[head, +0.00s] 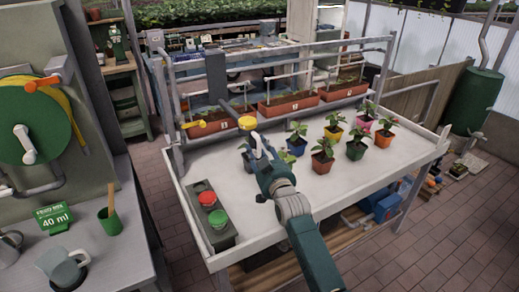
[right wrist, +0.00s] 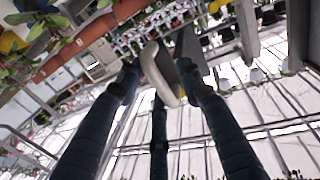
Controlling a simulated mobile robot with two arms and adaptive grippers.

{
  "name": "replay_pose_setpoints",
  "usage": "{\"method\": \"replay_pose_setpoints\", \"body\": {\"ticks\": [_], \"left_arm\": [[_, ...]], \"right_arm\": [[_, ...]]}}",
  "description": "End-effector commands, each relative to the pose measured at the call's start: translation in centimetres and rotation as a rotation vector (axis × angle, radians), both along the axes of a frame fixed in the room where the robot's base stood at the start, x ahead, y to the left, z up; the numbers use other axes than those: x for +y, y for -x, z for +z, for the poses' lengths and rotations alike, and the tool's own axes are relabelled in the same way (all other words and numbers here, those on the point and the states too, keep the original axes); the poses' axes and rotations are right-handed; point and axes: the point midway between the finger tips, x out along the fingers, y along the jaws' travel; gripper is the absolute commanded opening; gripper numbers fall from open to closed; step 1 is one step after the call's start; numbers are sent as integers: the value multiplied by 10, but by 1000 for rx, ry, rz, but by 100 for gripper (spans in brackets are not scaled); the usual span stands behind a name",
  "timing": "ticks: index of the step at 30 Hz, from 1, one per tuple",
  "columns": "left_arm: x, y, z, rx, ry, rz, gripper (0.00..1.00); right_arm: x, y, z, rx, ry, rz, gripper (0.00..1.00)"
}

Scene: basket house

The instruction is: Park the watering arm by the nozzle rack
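The watering arm is part of the metal rail frame (head: 280,62) over the white bench. A grey carriage box (head: 216,75) hangs on the frame's left part. A yellow knob (head: 247,122) with a pale lever lies directly at the tip of my right gripper (head: 260,148). In the right wrist view the pale and yellow lever (right wrist: 163,75) lies between the dark fingers. I cannot tell whether they press on it. A yellow nozzle-like piece (head: 207,125) sticks out left of the knob. I cannot clearly make out a nozzle rack. My left gripper is out of view.
Several potted seedlings (head: 322,155) stand right of my right gripper. Red planters (head: 290,105) line the bench's back. A grey box with red and green buttons (head: 211,215) sits at the bench's left edge. A hose reel (head: 35,120) and side table (head: 95,225) stand left.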

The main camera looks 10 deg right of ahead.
Motion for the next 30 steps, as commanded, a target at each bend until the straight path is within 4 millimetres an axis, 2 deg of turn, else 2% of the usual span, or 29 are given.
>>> {"method": "replay_pose_setpoints", "body": {"ticks": [5,8,21,25,30], "left_arm": [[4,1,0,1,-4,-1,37],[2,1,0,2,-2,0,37],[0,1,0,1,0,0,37],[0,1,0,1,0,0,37],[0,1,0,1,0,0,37]], "right_arm": [[0,3,0,0,0,1,35],[-1,12,-1,0,0,0,35],[-15,97,-1,0,0,1,35],[-17,112,-1,1,0,1,35],[-18,119,0,1,0,1,35]]}}
